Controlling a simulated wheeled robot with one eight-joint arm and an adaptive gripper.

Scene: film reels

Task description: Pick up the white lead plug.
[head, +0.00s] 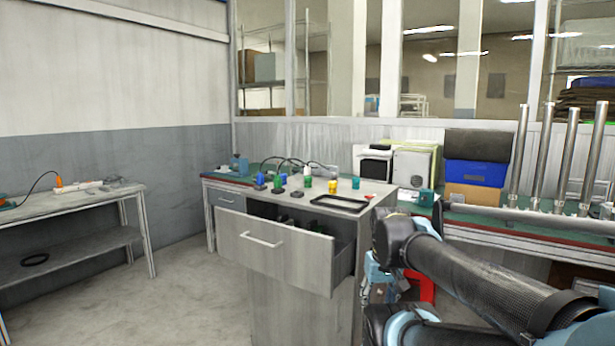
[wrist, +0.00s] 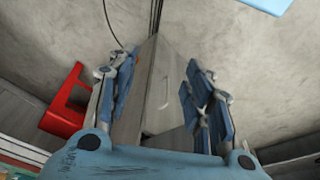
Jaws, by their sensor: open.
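I cannot single out a white lead plug for certain. A long white strip (head: 76,187), which looks like a power strip, lies on the left table, with an orange plug (head: 59,181) and a dark lead at its left end. Dark leads (head: 290,161) also loop over small coloured items on the cabinet top, too small to tell apart. My gripper shows in the wrist view (wrist: 160,70), open and with nothing held between its fingers. The grey cabinet (wrist: 150,75) appears beyond them. In the head view my arm is at the right, beside the cabinet, away from the left table.
The cabinet's upper drawer (head: 265,246) is pulled out, with dark items inside. A black tray (head: 340,204) lies on the cabinet top. A red object (wrist: 65,103) is left of my gripper. Metal tubes (head: 518,155) stand on the right bench. Floor between table and cabinet is clear.

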